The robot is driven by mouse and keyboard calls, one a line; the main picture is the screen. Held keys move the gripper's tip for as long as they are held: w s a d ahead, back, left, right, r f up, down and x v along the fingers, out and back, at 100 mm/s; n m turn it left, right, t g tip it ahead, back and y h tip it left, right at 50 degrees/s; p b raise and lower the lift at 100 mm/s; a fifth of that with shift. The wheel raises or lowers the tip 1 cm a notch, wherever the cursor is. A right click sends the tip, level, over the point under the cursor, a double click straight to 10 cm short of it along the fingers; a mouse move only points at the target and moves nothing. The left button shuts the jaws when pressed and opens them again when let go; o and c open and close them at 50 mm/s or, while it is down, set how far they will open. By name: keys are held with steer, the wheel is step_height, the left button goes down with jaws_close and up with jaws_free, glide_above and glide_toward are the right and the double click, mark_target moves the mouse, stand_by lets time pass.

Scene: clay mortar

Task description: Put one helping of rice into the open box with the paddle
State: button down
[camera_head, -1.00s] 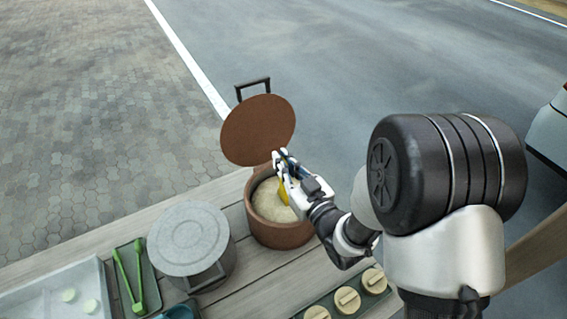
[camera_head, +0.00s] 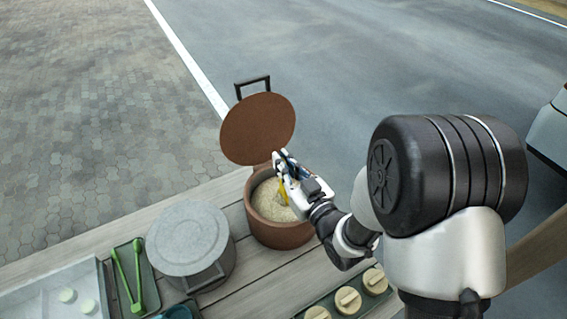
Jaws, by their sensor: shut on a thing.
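A brown clay pot (camera_head: 276,232) stands on the wooden table with its lid (camera_head: 258,129) tilted up behind it. Pale rice (camera_head: 268,203) fills the pot. My gripper (camera_head: 284,166) is over the pot's right side, shut on the paddle. The yellow paddle (camera_head: 283,190) points down, with its lower end at the rice; how deep it sits I cannot tell. My gripper hides much of the paddle. I cannot make out an open box for certain in this view.
A grey lidded pot (camera_head: 188,240) stands left of the clay pot. Green tongs (camera_head: 128,278) lie on a dark tray, and a pale tray (camera_head: 52,293) is at the lower left. Several round tan items (camera_head: 348,299) sit on a tray in front.

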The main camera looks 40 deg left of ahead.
steer(key=shift+r+p, duration=2.65)
steer(key=shift+r, duration=2.5)
steer(key=shift+f, duration=0.1)
